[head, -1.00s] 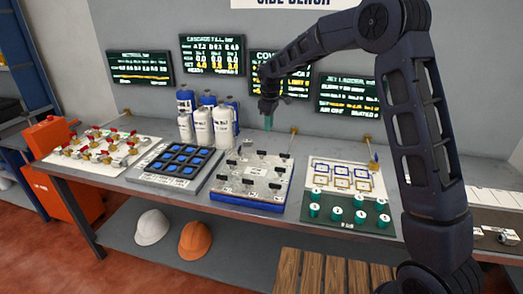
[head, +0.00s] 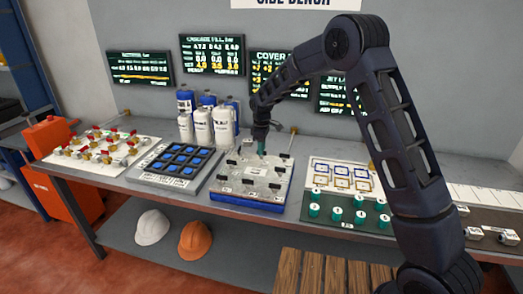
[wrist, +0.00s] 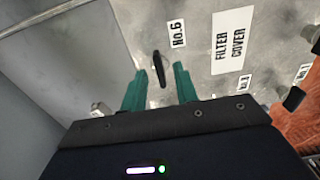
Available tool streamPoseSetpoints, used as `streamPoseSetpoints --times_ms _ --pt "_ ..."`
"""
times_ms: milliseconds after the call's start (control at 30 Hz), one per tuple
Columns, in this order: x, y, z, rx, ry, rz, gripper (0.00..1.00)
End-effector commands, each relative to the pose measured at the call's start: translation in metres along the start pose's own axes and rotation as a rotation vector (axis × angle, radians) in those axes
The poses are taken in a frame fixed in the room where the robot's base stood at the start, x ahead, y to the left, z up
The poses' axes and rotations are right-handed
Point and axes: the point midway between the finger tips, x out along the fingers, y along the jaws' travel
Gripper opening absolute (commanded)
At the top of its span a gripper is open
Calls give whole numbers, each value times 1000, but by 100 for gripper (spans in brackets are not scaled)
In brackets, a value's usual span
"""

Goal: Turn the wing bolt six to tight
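The wing bolt six (wrist: 159,68) shows in the wrist view as a dark narrow wing beside the "No.6" label (wrist: 177,34) on the grey metal filter cover (wrist: 200,62). My gripper (wrist: 160,78) is open, its two teal fingers spread to either side of the bolt's near end. I see a gap at each finger, so neither seems to touch it. In the head view my gripper (head: 261,150) points down over the back part of the cover (head: 250,184), which sits on a blue-edged base. I cannot clearly make out bolt six there.
Several other dark wing bolts stand around the cover, one at the wrist view's right (wrist: 293,98). A blue-button panel (head: 178,160) lies left of the cover, and a green board with teal knobs (head: 345,212) lies right. White bottles (head: 222,125) stand behind.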

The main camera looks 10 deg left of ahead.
Motion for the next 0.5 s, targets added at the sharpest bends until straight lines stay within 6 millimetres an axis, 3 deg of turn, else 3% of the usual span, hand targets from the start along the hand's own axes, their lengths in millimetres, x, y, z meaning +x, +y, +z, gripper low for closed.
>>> streamPoseSetpoints --times_ms 433,500 --pt "10 0 0 -1 1 1 30" --pt "10 0 0 -1 1 1 18"
